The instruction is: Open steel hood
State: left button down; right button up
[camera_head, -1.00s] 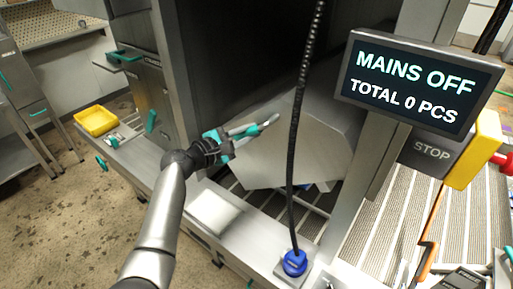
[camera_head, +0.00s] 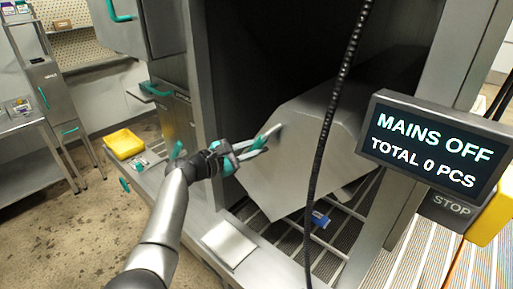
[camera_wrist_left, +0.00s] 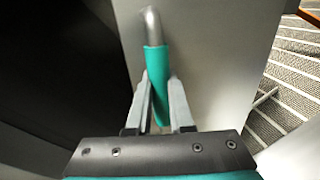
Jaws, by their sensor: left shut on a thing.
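The steel hood (camera_head: 318,125) is a grey faceted cover inside the dark opening of the machine. It is tilted up, with a gap between its lower edge and the slatted bed. Its handle, a metal bar with a teal grip (camera_wrist_left: 155,85), sticks out from the front panel. My left gripper (camera_head: 262,145) is shut on the handle's teal grip. In the left wrist view, the two fingers (camera_wrist_left: 160,100) stand on either side of the grip. My right gripper is not in view.
A black cable (camera_head: 325,140) hangs in front of the hood. A screen (camera_head: 432,150) reading MAINS OFF stands at the right, above a STOP panel. A yellow tray (camera_head: 124,144) sits at the left. A small blue item (camera_head: 320,219) lies under the hood on the slats.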

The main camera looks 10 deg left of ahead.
pick_arm(q)
jog(key=c, duration=0.8)
grip_release()
jog(key=shift+d+f, duration=0.15)
jog(key=shift+s+f, duration=0.1)
jog(key=v, duration=1.5)
jog(key=shift+a+b, duration=0.3)
jog(key=shift+b, duration=0.05)
jog(key=shift+r, duration=0.25)
